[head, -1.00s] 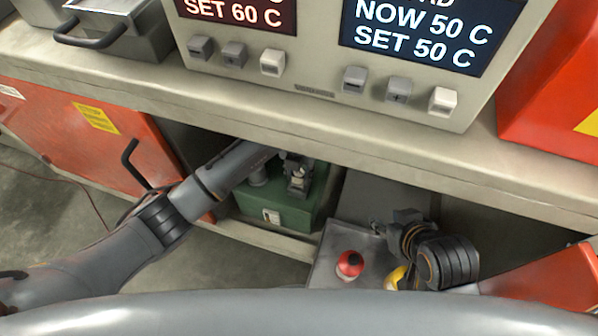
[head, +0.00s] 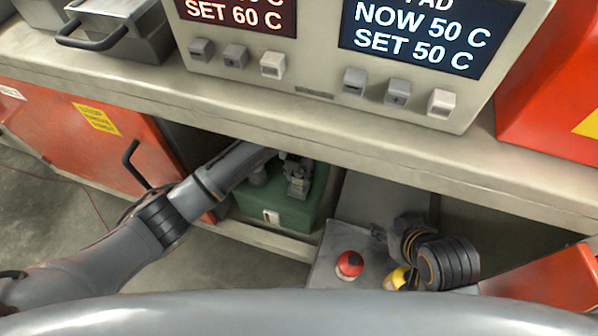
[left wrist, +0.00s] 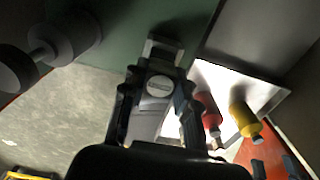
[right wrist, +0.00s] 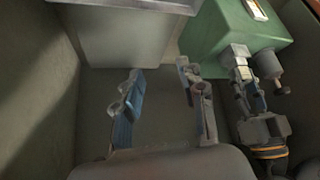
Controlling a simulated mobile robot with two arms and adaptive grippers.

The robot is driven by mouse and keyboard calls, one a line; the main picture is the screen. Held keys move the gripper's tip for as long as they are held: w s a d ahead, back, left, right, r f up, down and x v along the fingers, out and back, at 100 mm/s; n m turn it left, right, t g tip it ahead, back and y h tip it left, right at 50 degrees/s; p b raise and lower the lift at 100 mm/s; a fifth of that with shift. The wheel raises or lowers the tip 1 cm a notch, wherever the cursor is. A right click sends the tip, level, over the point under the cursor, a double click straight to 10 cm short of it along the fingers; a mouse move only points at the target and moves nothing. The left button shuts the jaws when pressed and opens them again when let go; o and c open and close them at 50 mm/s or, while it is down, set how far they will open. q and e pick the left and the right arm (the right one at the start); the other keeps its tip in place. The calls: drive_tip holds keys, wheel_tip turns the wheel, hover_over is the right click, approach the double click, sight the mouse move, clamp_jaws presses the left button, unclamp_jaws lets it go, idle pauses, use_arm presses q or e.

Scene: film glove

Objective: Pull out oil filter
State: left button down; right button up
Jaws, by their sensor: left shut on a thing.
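A green pump box (head: 280,205) stands on the low shelf under the bench. My left gripper (head: 297,170) is at the front of its top. In the left wrist view, the fingers (left wrist: 155,100) are shut on a grey part with a round, screw-like face (left wrist: 159,87), close against the green surface. I cannot tell for certain whether this part is the oil filter. The right wrist view shows the left gripper (right wrist: 240,75) at the box's edge. My right gripper (right wrist: 162,95) is open and empty, its fingers wide apart, beside the box; in the head view it is low over the tray.
A grey tray (head: 322,270) holds a red-topped bottle (head: 350,264) and a yellow one (head: 397,279). The bench top (head: 340,130) overhangs the shelf. Red cabinet doors (head: 95,135) flank the opening.

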use_arm(q)
drive_tip(key=shift+r+p, duration=1.05)
drive_tip(key=shift+r, duration=0.3)
drive_tip(key=shift+r+p, duration=1)
drive_tip(key=shift+r, duration=0.1)
use_arm(e)
drive_tip(key=s+f+g, duration=0.1)
drive_tip(key=s+f, duration=0.1)
drive_tip(key=s+d+f+g, duration=0.1)
drive_tip(key=s+g, duration=0.1)
drive_tip(key=shift+s+d+f+h, duration=0.15)
drive_tip(key=shift+d+f+h, duration=0.05)
drive_tip(key=shift+f+h, duration=0.2)
drive_tip(key=shift+f, duration=0.15)
